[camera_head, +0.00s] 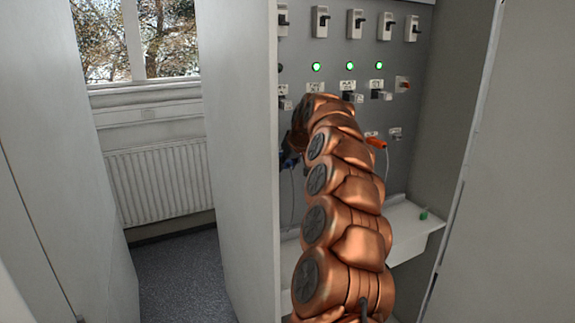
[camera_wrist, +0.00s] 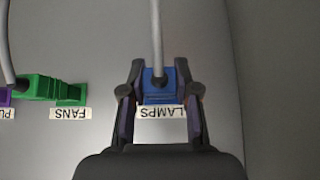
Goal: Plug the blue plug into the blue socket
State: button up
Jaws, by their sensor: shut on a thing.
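The blue plug (camera_wrist: 158,76) with a grey cable is between the two dark fingers of my gripper (camera_wrist: 160,98) in the wrist view. My gripper is shut on it. The plug is right at the panel, by the upside-down "LAMPS" label (camera_wrist: 161,112). A blue edge shows between plug and label; I cannot tell whether it is the blue socket or part of the plug. How deep the plug sits is hidden. In the head view my copper arm hides most of the gripper; only a dark bit shows left of the arm.
In the wrist view a green plug (camera_wrist: 38,87) is at the green "FANS" socket (camera_wrist: 73,95), and a purple part (camera_wrist: 5,97) is at the left edge. In the head view an orange plug (camera_head: 376,142) is right of my arm, and a small green thing (camera_head: 423,214) lies on the white shelf (camera_head: 410,235).

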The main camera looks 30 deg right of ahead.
jog(key=o, duration=0.9)
jog(key=shift+o, duration=0.2)
jog(key=shift+s, duration=0.1)
